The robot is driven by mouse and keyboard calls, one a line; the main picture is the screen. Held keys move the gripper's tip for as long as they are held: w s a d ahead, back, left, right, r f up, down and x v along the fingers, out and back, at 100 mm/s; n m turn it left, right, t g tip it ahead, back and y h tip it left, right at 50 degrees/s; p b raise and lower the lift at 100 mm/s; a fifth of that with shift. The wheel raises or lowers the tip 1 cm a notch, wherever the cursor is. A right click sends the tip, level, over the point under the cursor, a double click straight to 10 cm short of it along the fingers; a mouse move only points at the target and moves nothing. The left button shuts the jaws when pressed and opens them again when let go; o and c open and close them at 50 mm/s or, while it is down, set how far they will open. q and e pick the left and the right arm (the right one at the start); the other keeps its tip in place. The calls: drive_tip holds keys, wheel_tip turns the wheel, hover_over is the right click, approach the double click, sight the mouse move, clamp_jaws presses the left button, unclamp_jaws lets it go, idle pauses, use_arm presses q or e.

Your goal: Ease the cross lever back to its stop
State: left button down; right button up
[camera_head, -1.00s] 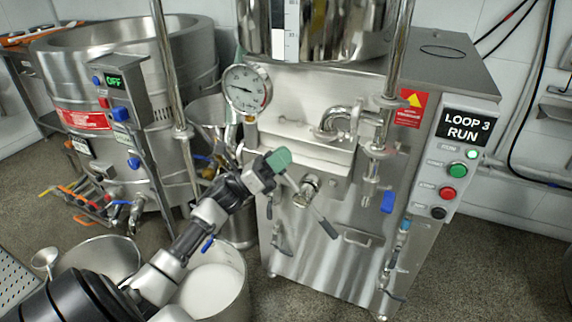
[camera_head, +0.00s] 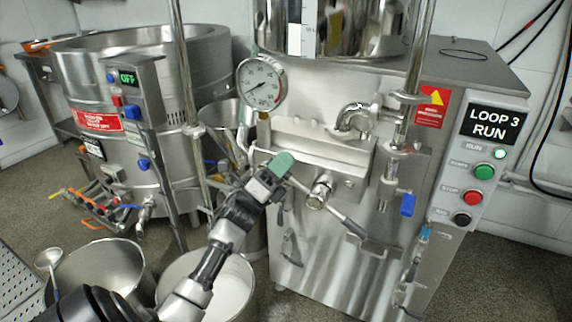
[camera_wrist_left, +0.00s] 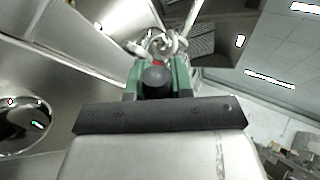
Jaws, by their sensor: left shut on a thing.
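The cross lever (camera_head: 345,218) is a thin metal bar running through a round hub (camera_head: 320,190) on the mill's steel front. Its lower right arm ends in a dark grip; its upper left arm runs to my left gripper (camera_head: 283,162). The green fingers of that gripper are shut on this end of the lever. In the left wrist view a dark round knob (camera_wrist_left: 156,78) sits between the green fingers. The fingers hide most of the gripped end in the head view. My right gripper is in neither view.
A pressure gauge (camera_head: 261,84) stands just above my left gripper. A bent steel outlet pipe (camera_head: 360,117) and a blue-handled valve (camera_head: 408,205) are to the right. Steel pots, one with white content (camera_head: 222,292), stand on the floor below my left arm.

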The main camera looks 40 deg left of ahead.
use_arm(q)
drive_tip(key=shift+f+n, duration=0.1)
drive_tip(key=shift+n, duration=0.2)
drive_tip(key=c, duration=1)
unclamp_jaws()
drive_tip(key=v, duration=1.1)
drive_tip(key=shift+b, duration=0.45)
drive_tip(key=shift+w+d+f, duration=0.1)
drive_tip(key=shift+w, duration=0.05)
